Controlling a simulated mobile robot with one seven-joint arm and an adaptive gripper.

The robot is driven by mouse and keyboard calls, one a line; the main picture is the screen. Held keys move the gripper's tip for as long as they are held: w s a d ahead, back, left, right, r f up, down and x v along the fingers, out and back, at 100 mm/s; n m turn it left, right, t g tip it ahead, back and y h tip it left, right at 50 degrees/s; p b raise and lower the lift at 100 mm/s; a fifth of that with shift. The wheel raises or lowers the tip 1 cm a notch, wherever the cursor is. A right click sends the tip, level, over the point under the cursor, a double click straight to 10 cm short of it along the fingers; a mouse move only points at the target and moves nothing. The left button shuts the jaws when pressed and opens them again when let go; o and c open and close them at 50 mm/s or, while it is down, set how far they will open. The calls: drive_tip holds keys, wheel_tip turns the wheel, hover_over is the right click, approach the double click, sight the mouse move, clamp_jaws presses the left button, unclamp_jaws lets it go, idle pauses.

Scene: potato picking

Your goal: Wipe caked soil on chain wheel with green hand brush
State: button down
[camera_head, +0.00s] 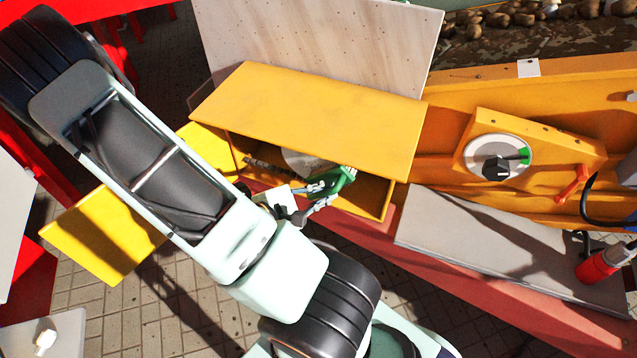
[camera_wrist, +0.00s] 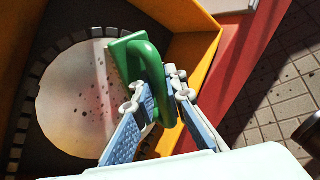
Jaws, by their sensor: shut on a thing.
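My gripper (camera_wrist: 158,108) is shut on the handle of the green hand brush (camera_wrist: 138,58). In the head view my gripper (camera_head: 321,190) reaches into the open front of a yellow housing, with the green hand brush (camera_head: 343,182) at its tip. The chain wheel (camera_wrist: 68,105) is a pale disc with a dark toothed rim and dark soil specks, inside the housing. The brush head overlaps the wheel's right edge; I cannot tell whether the bristles touch it. In the head view the chain wheel (camera_head: 302,160) is partly hidden by the housing top and the brush.
The yellow housing (camera_head: 320,105) encloses the wheel with its top and side walls. A grey panel (camera_head: 480,235) lies to the right. A dial with a black knob (camera_head: 497,168) and a red crank (camera_head: 572,186) sit farther right. A red bottle (camera_head: 597,264) stands at far right.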

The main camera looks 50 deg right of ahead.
drive_tip(key=shift+s+d+p, duration=0.2)
drive_tip(key=shift+s+p, duration=0.45)
drive_tip(key=shift+p, duration=0.05)
drive_tip(key=shift+d+r+p, duration=0.1)
drive_tip(key=shift+r+p, duration=0.6)
drive_tip(key=shift+r, duration=0.3)
drive_tip(key=shift+w+a+p, duration=0.55)
drive_tip(key=shift+w+a, duration=1.35)
drive_tip(key=shift+w, duration=3.85)
drive_tip(key=shift+s+d+r, duration=0.25)
drive_tip(key=shift+s+r, duration=0.05)
drive_tip(key=shift+s, duration=0.35)
drive_tip(key=shift+s+d+r, duration=0.2)
drive_tip(key=shift+s+r, duration=0.1)
drive_tip(key=shift+s, duration=0.4)
drive_tip(key=shift+s+d+r, duration=0.25)
drive_tip(key=shift+s+r, duration=0.05)
drive_tip(key=shift+s, duration=0.35)
